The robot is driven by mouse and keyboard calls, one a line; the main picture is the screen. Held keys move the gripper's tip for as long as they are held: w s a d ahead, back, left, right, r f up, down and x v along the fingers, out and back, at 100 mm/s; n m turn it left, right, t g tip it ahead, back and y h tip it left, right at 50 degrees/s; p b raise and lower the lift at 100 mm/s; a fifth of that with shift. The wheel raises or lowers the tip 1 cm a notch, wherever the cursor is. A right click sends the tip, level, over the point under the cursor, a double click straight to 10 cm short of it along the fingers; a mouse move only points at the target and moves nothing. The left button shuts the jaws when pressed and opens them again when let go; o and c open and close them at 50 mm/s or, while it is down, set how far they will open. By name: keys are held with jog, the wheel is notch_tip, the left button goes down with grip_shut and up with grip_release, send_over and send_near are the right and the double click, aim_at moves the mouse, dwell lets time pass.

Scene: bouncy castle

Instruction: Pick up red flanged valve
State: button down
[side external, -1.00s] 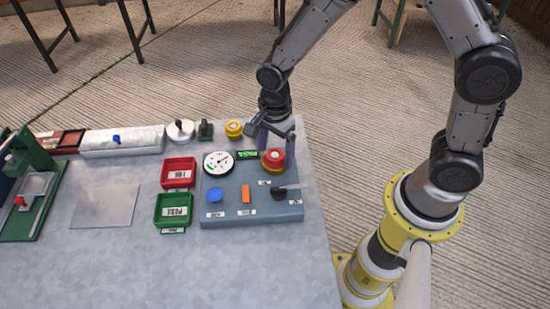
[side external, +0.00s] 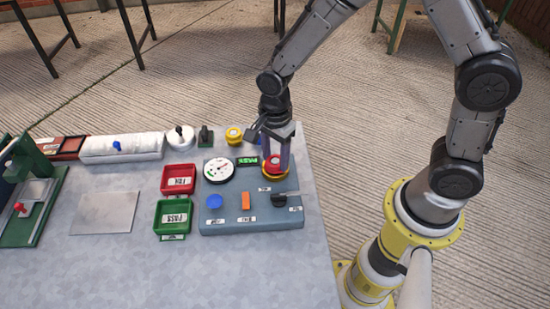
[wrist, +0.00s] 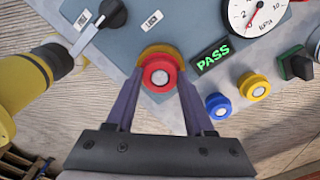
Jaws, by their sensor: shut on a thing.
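The red valve (side external: 279,164) is round with a pale centre and sits at the right end of the grey-blue panel, by a yellow ring. It also shows in the wrist view (wrist: 153,66), in front of the yellow-orange ring (wrist: 158,50). My gripper (side external: 278,168) points down over it, with purple-grey fingers on either side. In the wrist view my gripper (wrist: 158,83) is shut on the red valve. I cannot tell whether the valve is lifted clear of the ring.
The panel (side external: 232,226) also bears a gauge (side external: 218,170), a green PASS display (side external: 247,162), a blue button (side external: 214,201), an orange switch (side external: 245,200) and a black lever (side external: 279,200). Red (side external: 165,182) and green trays (side external: 159,214) stand left. A yellow knob (side external: 234,135) stands behind.

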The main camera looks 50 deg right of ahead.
aim_at(275, 161)
jog(key=shift+r, duration=0.4)
notch_tip(275, 161, up, 2)
jog(key=shift+r, duration=0.2)
jog(key=s+d+r, duration=0.3)
jog(key=s+r, duration=1)
jog(key=shift+s+d+r, duration=0.25)
jog(key=shift+d, duration=0.1)
dwell(0.5)
